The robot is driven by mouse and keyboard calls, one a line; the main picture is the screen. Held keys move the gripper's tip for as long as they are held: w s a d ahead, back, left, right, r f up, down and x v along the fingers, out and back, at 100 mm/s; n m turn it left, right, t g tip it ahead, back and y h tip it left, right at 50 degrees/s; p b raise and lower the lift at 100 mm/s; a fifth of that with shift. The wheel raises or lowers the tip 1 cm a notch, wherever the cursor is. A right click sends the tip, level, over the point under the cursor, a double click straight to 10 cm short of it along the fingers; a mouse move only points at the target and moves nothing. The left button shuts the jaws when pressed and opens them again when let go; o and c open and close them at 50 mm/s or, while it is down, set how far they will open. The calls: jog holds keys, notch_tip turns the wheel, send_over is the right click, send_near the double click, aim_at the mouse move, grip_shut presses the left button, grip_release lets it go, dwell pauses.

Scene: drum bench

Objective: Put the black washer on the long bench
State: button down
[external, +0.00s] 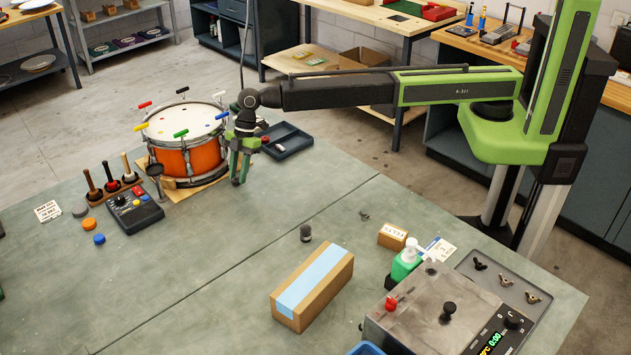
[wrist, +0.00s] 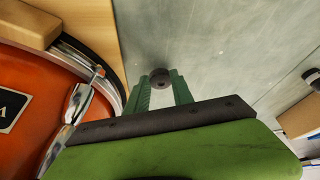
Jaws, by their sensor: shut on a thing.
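The black washer (wrist: 160,77) is a small dark round piece between the fingertips of my gripper in the wrist view. In the external view the gripper hides it or it is too small to make out. My gripper (external: 238,180), also in the wrist view (wrist: 161,86), is shut on the washer and points down just right of the orange drum. The long bench (external: 215,255), taken as the large grey-green top, spreads under the gripper. I cannot tell whether the washer touches the bench.
The orange drum (external: 190,158) stands close left of my gripper, with a dark tray (external: 290,143) behind. A black control box (external: 135,210) and mallets stand further left. A cardboard box (external: 313,288) and a metal unit (external: 430,312) stand at the right front. The bench's middle is mostly clear.

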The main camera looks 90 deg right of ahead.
jog(key=shift+f, duration=0.4)
jog(key=c, duration=1.5)
grip_release()
jog(key=shift+f, duration=0.1)
jog(key=shift+c, duration=0.2)
jog(key=o, duration=0.4)
jog(key=shift+o, duration=0.2)
jog(key=shift+d+r+p, duration=0.1)
jog(key=shift+r+p, duration=0.4)
jog(key=p+v, duration=1)
jog(key=v, duration=0.1)
jog(key=shift+d, duration=0.15)
jog(key=shift+s+r, duration=0.15)
